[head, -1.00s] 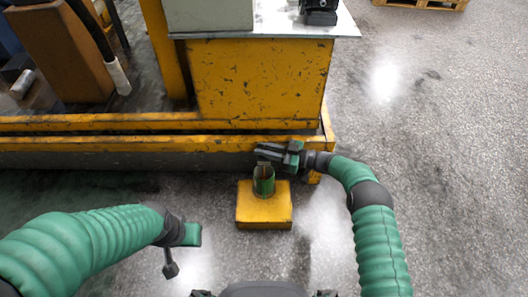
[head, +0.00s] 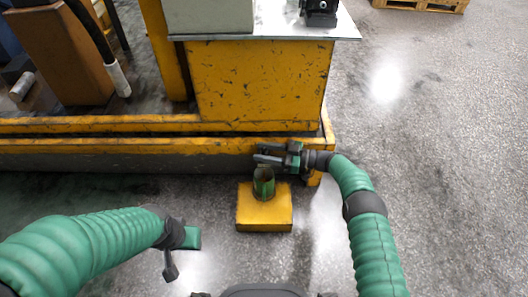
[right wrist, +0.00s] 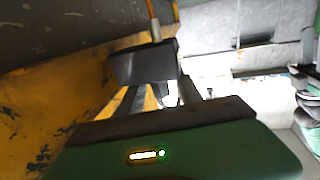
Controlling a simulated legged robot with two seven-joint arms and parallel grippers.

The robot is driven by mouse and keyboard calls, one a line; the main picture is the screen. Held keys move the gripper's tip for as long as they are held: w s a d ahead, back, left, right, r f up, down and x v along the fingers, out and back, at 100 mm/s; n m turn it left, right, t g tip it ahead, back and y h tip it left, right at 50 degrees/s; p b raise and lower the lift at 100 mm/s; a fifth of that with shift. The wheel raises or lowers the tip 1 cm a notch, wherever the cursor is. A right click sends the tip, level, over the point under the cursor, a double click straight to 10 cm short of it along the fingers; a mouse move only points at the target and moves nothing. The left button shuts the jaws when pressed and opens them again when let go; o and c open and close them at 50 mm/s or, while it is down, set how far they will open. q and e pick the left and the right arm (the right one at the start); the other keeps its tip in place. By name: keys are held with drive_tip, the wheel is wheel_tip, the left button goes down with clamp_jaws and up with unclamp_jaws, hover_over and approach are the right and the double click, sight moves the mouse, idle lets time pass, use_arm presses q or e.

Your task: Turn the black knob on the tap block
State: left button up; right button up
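I cannot pick out a black knob with certainty in either view. A small black device (head: 320,12) stands on the grey plate at the top of the head view, cut off by the edge. A yellow block (head: 264,220) with a green, open-topped cylinder (head: 264,183) stands on the floor. My right gripper (head: 262,153) is just above and behind the cylinder, its dark fingers pointing left with a gap between them. Nothing is clearly held. The right wrist view shows its green body and a dark block (right wrist: 140,63) beyond. My left gripper (head: 170,262) hangs low at left, its fingers unclear.
A yellow machine frame (head: 100,124) runs along behind the block, with a yellow cabinet (head: 260,85) above. A black hose with a white end (head: 119,78) hangs at left. A wooden pallet (head: 425,4) lies far back. The floor at right is clear.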

drive_tip(key=shift+d+r, duration=0.1)
drive_tip(key=p+v, duration=0.3)
drive_tip(key=v, duration=1.3)
drive_tip(key=shift+d, duration=0.4)
